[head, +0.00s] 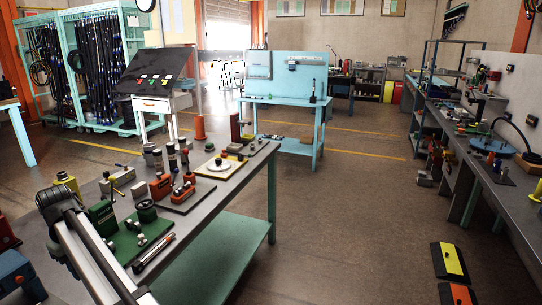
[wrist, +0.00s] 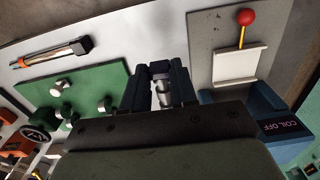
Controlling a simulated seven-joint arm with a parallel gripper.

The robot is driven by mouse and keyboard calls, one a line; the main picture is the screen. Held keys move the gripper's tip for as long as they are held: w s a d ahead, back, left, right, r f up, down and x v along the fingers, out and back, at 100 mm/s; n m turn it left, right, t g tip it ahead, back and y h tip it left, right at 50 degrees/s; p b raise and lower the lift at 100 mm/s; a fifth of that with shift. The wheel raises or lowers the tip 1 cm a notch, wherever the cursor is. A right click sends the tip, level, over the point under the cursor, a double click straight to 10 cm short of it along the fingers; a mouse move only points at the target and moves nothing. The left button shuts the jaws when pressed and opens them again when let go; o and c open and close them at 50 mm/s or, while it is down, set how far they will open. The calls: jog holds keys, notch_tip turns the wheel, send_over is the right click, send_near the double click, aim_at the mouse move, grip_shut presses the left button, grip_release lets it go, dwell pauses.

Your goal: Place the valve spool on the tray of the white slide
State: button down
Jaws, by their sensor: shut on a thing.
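My gripper (wrist: 160,88) shows in the wrist view, its two dark fingers shut on a short silver cylindrical piece, the valve spool (wrist: 161,72). Much of the spool is hidden between the fingers. The white slide (wrist: 240,66) lies to the right of my gripper in the wrist view, on a grey plate, with a yellow rod and a red ball at its far side. The spool is apart from the slide in the picture; its height above the bench cannot be told. I do not make out the slide or the fingers in the head view.
A green plate (wrist: 88,92) with silver fittings lies left of my gripper; it also shows in the head view (head: 128,244). A blue box marked COIL OFF (wrist: 282,128) stands at the right.

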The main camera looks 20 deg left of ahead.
jog(key=shift+a+m, duration=0.15)
jog(key=shift+m, duration=0.15)
jog(key=shift+f+m, duration=0.1)
jog(key=shift+m, duration=0.2)
jog(key=s+d+f+m, duration=0.2)
jog(key=d, duration=0.5)
jog(key=w+d+f+m, duration=0.2)
jog(key=w+d, duration=0.7)
jog(key=d, duration=0.1)
jog(key=w+d+f+m, duration=0.2)
jog(key=w+d, duration=0.7)
jog(key=d, duration=0.1)
jog(key=w+d+f+m, duration=0.15)
jog(key=w+d, duration=0.45)
jog(key=d, duration=0.7)
jog(key=w+d+f+m, duration=0.1)
jog(key=w+d+m, duration=0.35)
jog(key=d, duration=0.75)
jog(key=w+d+f+m, duration=0.1)
jog(key=w+d+f, duration=0.1)
jog(key=w+d, duration=0.8)
jog(key=d+m, duration=0.4)
jog(key=d, duration=1.8)
jog(key=s+f, duration=0.7)
jog(key=f, duration=0.2)
